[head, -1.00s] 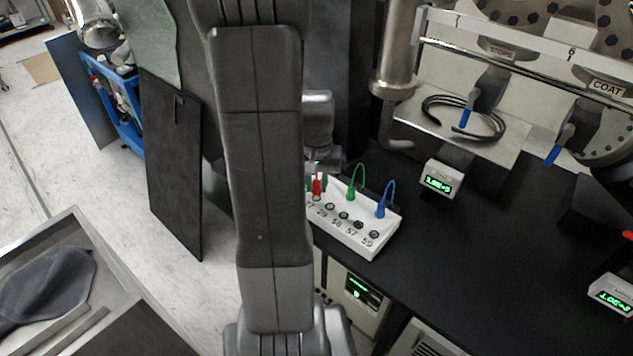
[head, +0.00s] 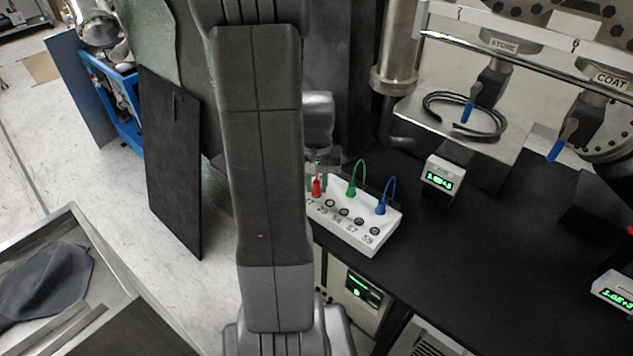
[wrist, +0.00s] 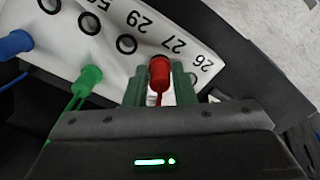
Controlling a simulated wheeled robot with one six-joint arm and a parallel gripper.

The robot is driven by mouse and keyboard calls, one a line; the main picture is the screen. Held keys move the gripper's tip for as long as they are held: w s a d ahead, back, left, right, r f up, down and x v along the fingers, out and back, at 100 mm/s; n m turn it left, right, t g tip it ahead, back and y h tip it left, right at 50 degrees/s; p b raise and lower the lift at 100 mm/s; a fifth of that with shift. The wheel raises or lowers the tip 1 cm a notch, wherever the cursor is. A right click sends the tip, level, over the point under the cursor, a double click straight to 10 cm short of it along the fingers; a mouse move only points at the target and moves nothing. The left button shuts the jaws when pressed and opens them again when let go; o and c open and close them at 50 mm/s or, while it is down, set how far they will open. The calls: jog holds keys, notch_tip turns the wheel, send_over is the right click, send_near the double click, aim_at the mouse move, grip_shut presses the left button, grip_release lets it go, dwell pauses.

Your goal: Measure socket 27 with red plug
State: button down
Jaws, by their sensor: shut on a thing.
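The white socket box (head: 352,238) stands on the black bench, with numbered sockets along it. The red plug (head: 317,187) is upright at the box's left end. In the wrist view the red plug (wrist: 159,74) covers the socket position by label 27 (wrist: 172,44); how deep it sits cannot be told. My gripper (wrist: 160,88) is shut on it, one green finger at each side. The green plug (wrist: 90,77) and the blue plug (wrist: 16,43) stand in the other row. The socket by label 29 (wrist: 126,44) is empty.
A small green-lit meter (head: 441,176) stands behind the box, and another (head: 613,291) at the right edge. A metal pipe (head: 399,60) rises behind the box. A coiled black cable (head: 466,116) lies on a metal plate.

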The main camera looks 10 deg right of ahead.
jog(key=shift+f+b, duration=0.3)
jog(key=shift+f, duration=0.15)
jog(key=c, duration=1.1)
grip_release()
jog(key=shift+r, duration=0.15)
notch_tip(320, 180, up, 14)
jog(key=shift+f, duration=0.2)
jog(key=shift+f, duration=0.1)
notch_tip(320, 180, down, 14)
jog(key=shift+r, duration=0.35)
